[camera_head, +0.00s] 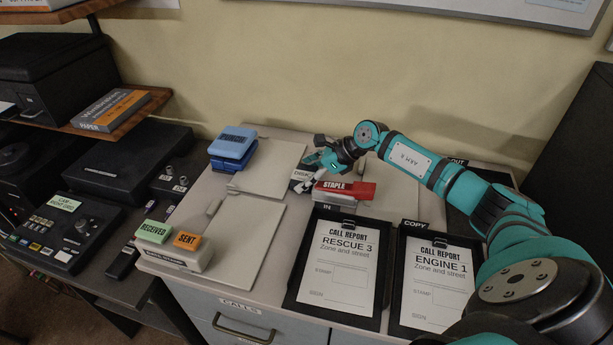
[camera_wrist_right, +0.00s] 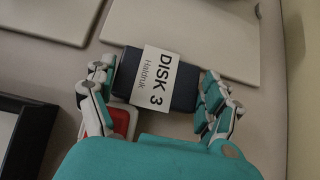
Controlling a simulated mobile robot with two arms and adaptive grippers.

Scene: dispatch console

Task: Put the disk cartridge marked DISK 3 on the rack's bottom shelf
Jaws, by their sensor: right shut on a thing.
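My right gripper (camera_head: 308,176) is over the grey cabinet top, behind the red stapler. It is shut on the disk cartridge marked DISK 3 (camera_wrist_right: 183,92), a dark block with a white label, shown between its fingers in the right wrist view. In the head view the cartridge (camera_head: 302,175) is mostly hidden by the fingers. Two wooden shelves stand one above the other at the far left: an upper shelf (camera_head: 75,12) and a lower shelf (camera_head: 128,121). I cannot tell whether another shelf lies below. My left gripper is not in view.
A paper box (camera_head: 110,109) and a black machine (camera_head: 55,75) occupy the lower shelf. Blue PUNCH tool (camera_head: 233,145), red stapler (camera_head: 345,190), RECEIVED and SENT stamps (camera_head: 172,246) and two clipboards (camera_head: 340,262) stand on the cabinet. Pale boards (camera_head: 235,240) lie bare between them.

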